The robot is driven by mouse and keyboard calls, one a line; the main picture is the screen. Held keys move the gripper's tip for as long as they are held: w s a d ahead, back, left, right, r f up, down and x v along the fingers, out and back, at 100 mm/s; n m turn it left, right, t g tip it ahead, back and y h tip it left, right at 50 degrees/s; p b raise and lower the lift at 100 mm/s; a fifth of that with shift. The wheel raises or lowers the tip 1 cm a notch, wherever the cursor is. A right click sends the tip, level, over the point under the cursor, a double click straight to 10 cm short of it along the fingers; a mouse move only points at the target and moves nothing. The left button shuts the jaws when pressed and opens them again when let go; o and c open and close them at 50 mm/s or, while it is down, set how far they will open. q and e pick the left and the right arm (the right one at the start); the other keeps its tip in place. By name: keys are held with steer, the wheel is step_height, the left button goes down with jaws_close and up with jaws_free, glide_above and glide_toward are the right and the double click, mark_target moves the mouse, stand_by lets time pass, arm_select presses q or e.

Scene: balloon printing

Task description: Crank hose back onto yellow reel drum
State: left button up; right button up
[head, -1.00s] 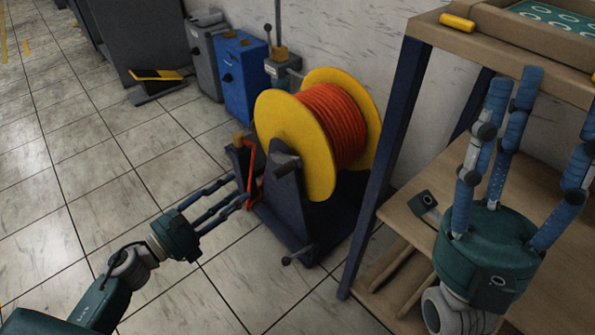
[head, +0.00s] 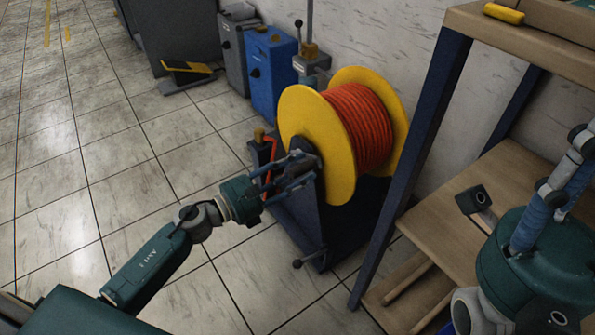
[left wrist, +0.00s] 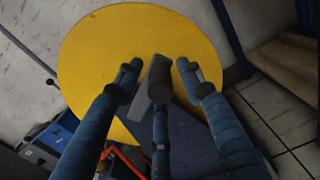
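The yellow reel drum (head: 310,130) stands on a dark blue stand (head: 300,220), with red-orange hose (head: 358,125) wound between its flanges. A loose orange-red length of hose (head: 271,160) shows at the stand's left side. My left gripper (head: 300,168) is at the near face of the drum, by the grey crank. In the left wrist view, the grey crank (left wrist: 159,78) lies between the spread blue fingers, with the yellow flange (left wrist: 100,60) behind it. The fingers look open; contact is unclear. My right gripper (head: 560,185) is by the right shelf, fingertips partly cut off.
A wooden shelf with dark blue legs (head: 440,110) stands close to the right of the reel. A blue box (head: 272,75) and a grey box (head: 236,55) stand behind by the wall. The tiled floor at the left is clear.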

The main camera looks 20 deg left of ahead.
arm_select(q)
jaws_close()
steer(key=shift+r, duration=0.1)
